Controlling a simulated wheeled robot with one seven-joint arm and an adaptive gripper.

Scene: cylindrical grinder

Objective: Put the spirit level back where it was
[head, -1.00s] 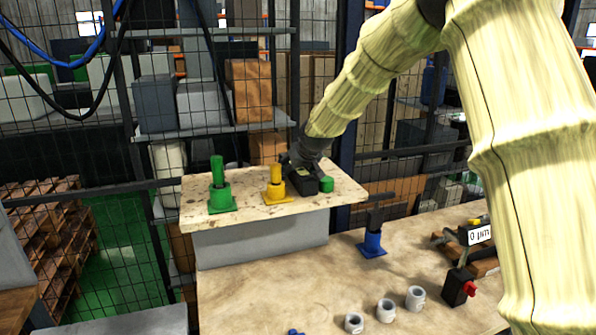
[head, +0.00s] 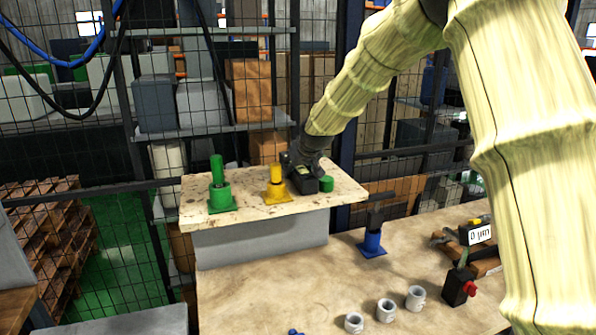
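My gripper (head: 302,168) is at the far right part of a raised speckled stone plate (head: 345,190), at the end of my cream-sleeved arm. A small dark block with a pale yellow-green patch (head: 305,184) shows at its fingertips, low over or on the plate. It may be the spirit level, but it is too small to be sure. My gripper's fingers are dark against it, so I cannot tell whether they are open or shut. A short green cylinder (head: 327,184) is just right of the block.
A green stand (head: 220,190) and a yellow stand (head: 276,190) are on the plate, left of my gripper.

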